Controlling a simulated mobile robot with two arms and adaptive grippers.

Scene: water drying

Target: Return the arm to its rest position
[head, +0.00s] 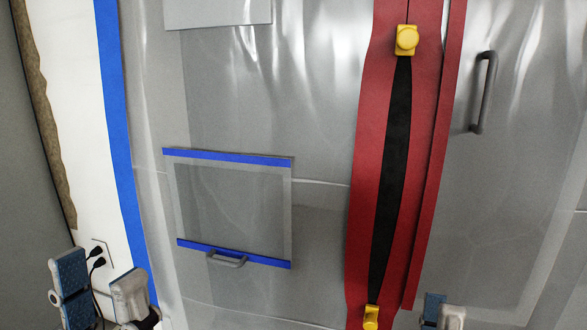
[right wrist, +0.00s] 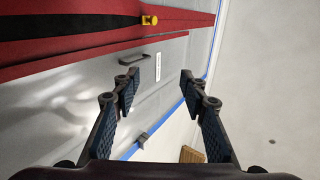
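My left gripper (head: 99,290) is at the lower left of the head view, its two fingers well apart with nothing between them. It is in front of the wall near a socket. My right gripper (head: 440,312) shows only as fingertips at the bottom edge of the head view. In the right wrist view my right gripper (right wrist: 160,82) has its blue-padded fingers spread and empty. The red zipper strip (head: 360,180) has a dark gap between an upper yellow slider (head: 406,40) and a lower yellow slider (head: 370,317). Neither gripper visibly holds a slider.
A clear plastic sheet (head: 310,90) spans the view, edged by blue tape (head: 115,120). A blue-taped panel (head: 232,207) has a grey handle (head: 227,260). Another handle (head: 484,92) is right of the zipper. Two black plugs (head: 97,257) sit in the wall socket.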

